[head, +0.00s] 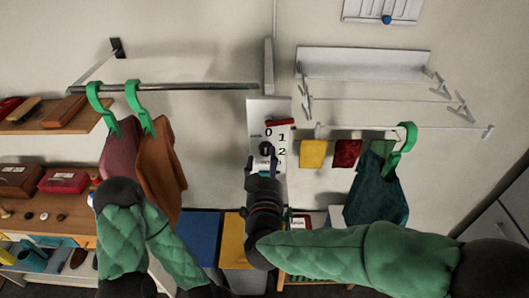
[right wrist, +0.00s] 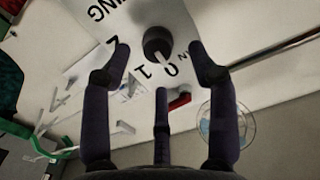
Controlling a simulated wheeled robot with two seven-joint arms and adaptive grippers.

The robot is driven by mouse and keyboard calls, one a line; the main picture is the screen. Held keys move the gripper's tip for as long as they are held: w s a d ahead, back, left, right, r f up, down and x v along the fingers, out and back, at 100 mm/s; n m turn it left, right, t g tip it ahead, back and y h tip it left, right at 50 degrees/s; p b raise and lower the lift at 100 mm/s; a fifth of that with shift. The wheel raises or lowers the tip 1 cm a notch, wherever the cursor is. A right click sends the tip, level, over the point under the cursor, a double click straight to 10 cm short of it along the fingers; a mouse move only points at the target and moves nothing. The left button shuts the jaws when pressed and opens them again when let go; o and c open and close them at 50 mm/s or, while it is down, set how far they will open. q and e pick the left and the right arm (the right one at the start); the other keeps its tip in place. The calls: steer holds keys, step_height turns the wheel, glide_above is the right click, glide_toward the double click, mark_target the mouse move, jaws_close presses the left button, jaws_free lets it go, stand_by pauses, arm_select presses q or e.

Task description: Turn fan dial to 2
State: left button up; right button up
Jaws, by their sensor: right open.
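The white fan panel (head: 256,112) hangs on the wall with the figures 0, 1 and 2 around a dark round dial (head: 265,149). In the right wrist view the dial (right wrist: 157,42) has a pale mark that seems to face the 0; its exact setting is hard to tell. My right gripper (head: 263,163) is open just below the dial in the head view. In the right wrist view its fingers (right wrist: 158,58) spread on either side of the dial; contact is not visible. My left arm is folded at the lower left; its gripper is not visible.
A red piece (head: 280,122) sits on the panel beside the figures. Garments on green hangers (head: 140,105) hang from a rod at left, and a dark green garment (head: 376,190) hangs at right. Coloured cloths (head: 313,154) hang right of the panel. Shelves (head: 50,122) stand at left.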

mark_target(266, 151)
steer(key=shift+w, duration=1.9)
steer(key=shift+d, duration=0.1)
steer(key=shift+c, duration=0.2)
steer(key=shift+r, duration=0.1)
steer(key=c, duration=1.1)
